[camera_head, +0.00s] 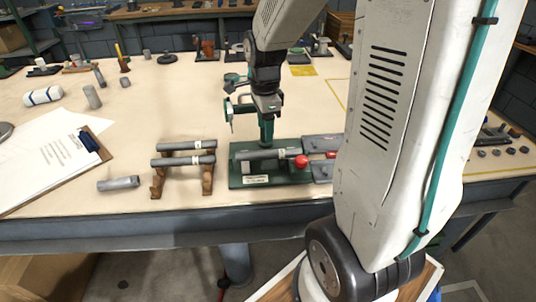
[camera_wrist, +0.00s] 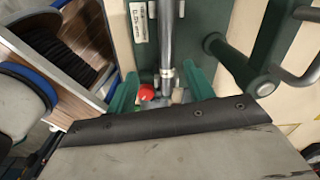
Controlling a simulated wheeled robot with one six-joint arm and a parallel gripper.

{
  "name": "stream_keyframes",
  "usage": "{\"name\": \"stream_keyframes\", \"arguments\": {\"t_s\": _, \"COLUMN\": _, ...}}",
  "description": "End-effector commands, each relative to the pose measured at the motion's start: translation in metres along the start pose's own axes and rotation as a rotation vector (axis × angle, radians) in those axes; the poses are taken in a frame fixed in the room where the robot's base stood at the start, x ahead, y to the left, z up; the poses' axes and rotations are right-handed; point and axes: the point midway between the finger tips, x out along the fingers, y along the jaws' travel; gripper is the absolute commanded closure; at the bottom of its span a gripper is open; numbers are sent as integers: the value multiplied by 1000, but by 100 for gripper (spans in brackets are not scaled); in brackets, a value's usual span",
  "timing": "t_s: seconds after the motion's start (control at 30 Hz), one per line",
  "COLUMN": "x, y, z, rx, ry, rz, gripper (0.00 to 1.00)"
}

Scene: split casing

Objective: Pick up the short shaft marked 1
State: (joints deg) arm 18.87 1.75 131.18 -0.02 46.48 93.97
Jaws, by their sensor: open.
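My gripper (camera_head: 267,136) is just above the green fixture (camera_head: 240,180), fingers pointing down. A grey shaft (camera_head: 255,155) with a pale tag lies across this fixture, beside a red knob (camera_head: 300,161). In the wrist view my gripper (camera_wrist: 162,92) has its green fingers apart, with the grey shaft (camera_wrist: 167,40) running between them; I cannot tell whether they touch it. The red knob (camera_wrist: 146,92) also shows there. Two more tagged shafts, an upper one (camera_head: 180,146) and a lower one (camera_head: 178,162), lie on a wooden rack (camera_head: 156,185). No number is readable on any tag.
A loose grey cylinder (camera_head: 118,183) lies left of the rack. A clipboard (camera_head: 50,155) with paper covers the table's left side. Grey plates (camera_head: 322,172) adjoin the fixture on the right.

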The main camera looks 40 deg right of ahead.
Motion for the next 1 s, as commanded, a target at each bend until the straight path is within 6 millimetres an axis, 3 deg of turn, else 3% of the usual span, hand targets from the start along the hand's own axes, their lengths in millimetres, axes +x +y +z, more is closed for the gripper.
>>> {"name": "stream_keyframes", "arguments": {"t_s": 0.2, "x": 26, "y": -17, "z": -12, "rx": 191, "ry": 2, "rz": 12, "gripper": 47}}
{"name": "stream_keyframes", "arguments": {"t_s": 0.7, "x": 90, "y": -10, "z": -13, "rx": 197, "ry": 2, "rz": 14, "gripper": 47}}
{"name": "stream_keyframes", "arguments": {"t_s": 1.0, "x": 100, "y": -11, "z": -13, "rx": 196, "ry": 2, "rz": 9, "gripper": 47}}
